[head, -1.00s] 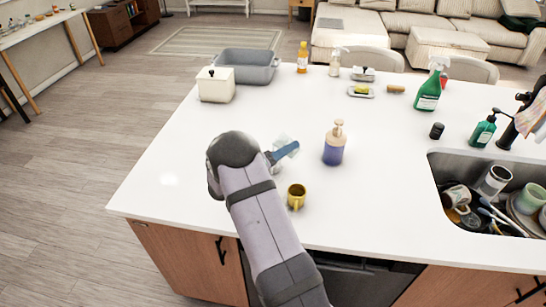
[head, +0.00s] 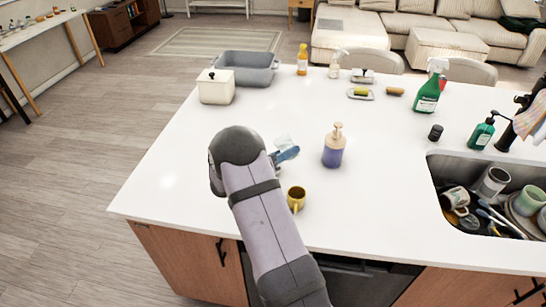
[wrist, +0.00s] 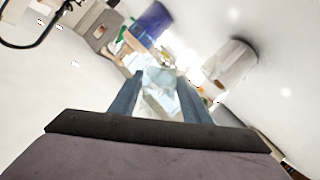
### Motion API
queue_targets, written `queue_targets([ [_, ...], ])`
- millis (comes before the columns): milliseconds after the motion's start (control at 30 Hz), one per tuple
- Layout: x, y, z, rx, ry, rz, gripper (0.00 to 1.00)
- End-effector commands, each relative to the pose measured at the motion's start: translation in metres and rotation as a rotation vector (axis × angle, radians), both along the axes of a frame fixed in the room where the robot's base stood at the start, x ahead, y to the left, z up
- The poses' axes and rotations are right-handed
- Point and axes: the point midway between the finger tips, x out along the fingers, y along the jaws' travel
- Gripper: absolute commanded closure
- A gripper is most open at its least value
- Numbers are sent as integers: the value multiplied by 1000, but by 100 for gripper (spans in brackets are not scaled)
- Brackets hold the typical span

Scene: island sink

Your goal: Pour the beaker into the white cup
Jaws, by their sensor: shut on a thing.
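The clear glass beaker (wrist: 160,88) is held between the two blue fingers of my gripper (wrist: 160,98) in the wrist view. In the head view the beaker (head: 283,141) shows only as a small pale patch by the blue fingers (head: 287,154), above the counter; its tilt is hard to judge. The white cup (wrist: 230,64) stands to the right of the beaker in the wrist view, close to the right finger but apart from it in the picture. In the head view my arm and gripper mostly hide the cup. I cannot tell any liquid in the beaker.
A purple soap dispenser (head: 333,148) stands right of my gripper, and a yellow mug (head: 296,198) is close in front of it. A white canister (head: 215,86) and grey basin (head: 247,67) are at the back left. The sink (head: 490,190) with dishes is at the right.

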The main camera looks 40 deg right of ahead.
Motion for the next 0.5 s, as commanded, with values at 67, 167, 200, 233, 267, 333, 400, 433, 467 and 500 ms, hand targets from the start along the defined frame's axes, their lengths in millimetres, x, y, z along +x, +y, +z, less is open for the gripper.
queue_targets([
  [67, 0, 0, -2, 0, 0, 0, 84],
  [167, 0, 0, -2, 11, -17, 1, 84],
  [200, 0, 0, -2, 19, -32, 0, 84],
  [233, 0, 0, -2, 26, -44, 0, 84],
  [267, 0, 0, -2, 34, -59, 1, 84],
  [333, 0, 0, -3, 56, -99, 1, 84],
  [400, 0, 0, -4, 80, -139, 0, 84],
  [433, 1, 0, -4, 90, -155, 1, 84],
  [467, 1, 0, -4, 99, -171, 1, 84],
  [500, 1, 0, -4, 110, -192, 0, 84],
])
